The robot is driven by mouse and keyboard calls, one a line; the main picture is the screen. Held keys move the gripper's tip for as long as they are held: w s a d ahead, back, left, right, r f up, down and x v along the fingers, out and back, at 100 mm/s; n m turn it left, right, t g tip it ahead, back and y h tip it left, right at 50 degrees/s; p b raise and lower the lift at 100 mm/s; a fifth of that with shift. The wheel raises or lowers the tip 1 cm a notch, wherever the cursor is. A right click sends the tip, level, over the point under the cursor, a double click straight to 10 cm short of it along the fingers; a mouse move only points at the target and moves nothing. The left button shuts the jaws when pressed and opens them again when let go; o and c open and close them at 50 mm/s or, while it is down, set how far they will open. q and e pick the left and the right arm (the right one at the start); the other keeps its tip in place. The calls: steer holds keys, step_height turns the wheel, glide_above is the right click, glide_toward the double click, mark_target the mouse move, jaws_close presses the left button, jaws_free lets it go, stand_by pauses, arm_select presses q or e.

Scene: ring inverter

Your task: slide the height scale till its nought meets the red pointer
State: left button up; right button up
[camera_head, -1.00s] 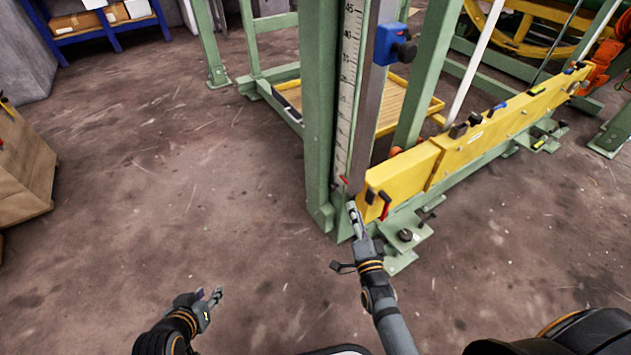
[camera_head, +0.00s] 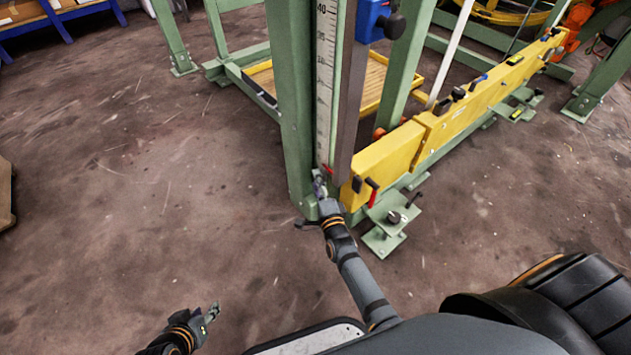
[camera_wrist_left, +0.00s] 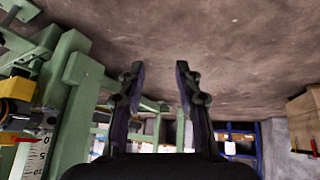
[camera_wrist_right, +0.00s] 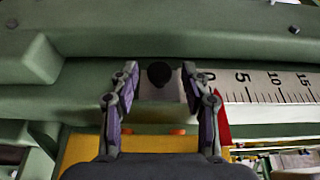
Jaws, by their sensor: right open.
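The white height scale (camera_head: 325,85) runs up a green post. Its nought end shows in the right wrist view (camera_wrist_right: 260,85), and the red pointer (camera_wrist_right: 222,120) is close to the 0 mark, partly hidden by a finger. The pointer (camera_head: 328,170) also shows in the head view. A black knob (camera_wrist_right: 160,73) is at the scale's lower end. My right gripper (camera_head: 320,182) is at the foot of the scale. In the right wrist view its open fingers (camera_wrist_right: 160,85) stand on either side of the knob; contact cannot be told. My left gripper (camera_head: 213,312) is open and empty, low over the floor.
A yellow beam (camera_head: 455,118) with black and red clamps (camera_head: 373,192) extends right of the post. A blue block with a black knob (camera_head: 378,20) is higher on the post. Green frame legs (camera_head: 590,100) stand at the right. The floor (camera_head: 150,200) at left is clear.

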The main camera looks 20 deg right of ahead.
arm_select(q)
steer(key=w+r+t, duration=0.3)
steer(key=w+r, duration=0.2)
steer(key=w, duration=0.1)
steer(key=shift+w+a+r+t, duration=0.15)
steer(key=shift+w+a+t, duration=0.1)
steer(key=shift+a+t, duration=0.1)
arm_select(e)
steer(key=shift+w, duration=1.05)
jaws_close()
